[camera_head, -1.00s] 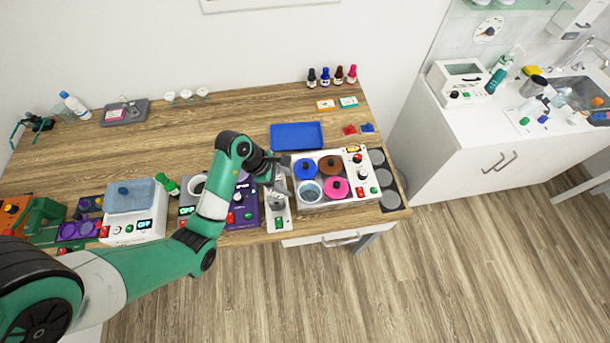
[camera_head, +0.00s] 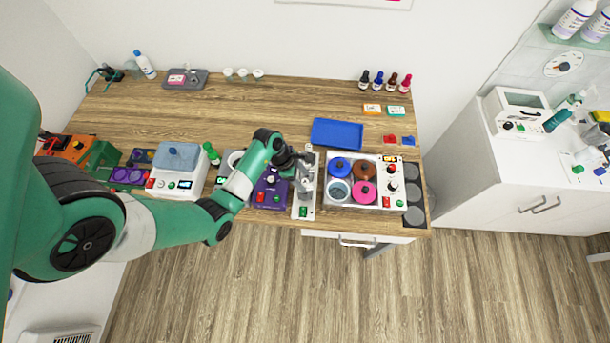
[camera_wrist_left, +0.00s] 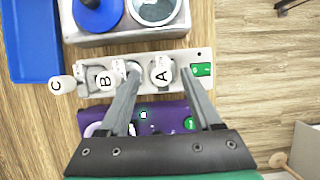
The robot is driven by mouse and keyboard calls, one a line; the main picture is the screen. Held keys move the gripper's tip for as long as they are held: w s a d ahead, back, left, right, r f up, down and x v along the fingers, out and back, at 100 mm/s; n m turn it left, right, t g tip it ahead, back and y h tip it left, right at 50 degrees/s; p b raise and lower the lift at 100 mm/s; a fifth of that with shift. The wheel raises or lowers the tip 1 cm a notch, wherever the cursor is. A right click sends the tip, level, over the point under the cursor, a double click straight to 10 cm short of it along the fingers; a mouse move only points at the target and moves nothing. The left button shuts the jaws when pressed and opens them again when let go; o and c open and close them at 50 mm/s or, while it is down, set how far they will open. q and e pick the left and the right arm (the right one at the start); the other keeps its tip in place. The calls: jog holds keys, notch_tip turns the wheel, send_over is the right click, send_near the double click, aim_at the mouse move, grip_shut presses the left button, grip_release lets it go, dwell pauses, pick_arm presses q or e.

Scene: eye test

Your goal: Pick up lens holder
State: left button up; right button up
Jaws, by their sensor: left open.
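A narrow white bench unit (camera_head: 304,212) stands near the table's front edge, with a green switch at its front end. In the left wrist view this unit (camera_wrist_left: 205,54) carries upright pieces marked A (camera_wrist_left: 161,73) and B (camera_wrist_left: 101,82); a piece marked C (camera_wrist_left: 60,86) sits at its far end. I cannot tell which of them is the lens holder. My left gripper (camera_head: 304,174) is over the unit. In the left wrist view the left gripper (camera_wrist_left: 160,73) is open, with piece A between its fingertips as seen; contact cannot be told. My right gripper is not in view.
A white device with coloured round lids (camera_head: 378,200) stands close on the right. A purple device (camera_head: 268,203) stands close on the left. A blue tray (camera_head: 337,133) lies behind. The table's middle back (camera_head: 290,105) is clear.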

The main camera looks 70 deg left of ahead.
pick_arm(q)
jog(key=b+x, duration=0.1)
jog(key=x, duration=0.4)
jog(key=shift+d, duration=0.1)
jog(key=shift+r, duration=0.1)
grip_shut()
dwell(1.1)
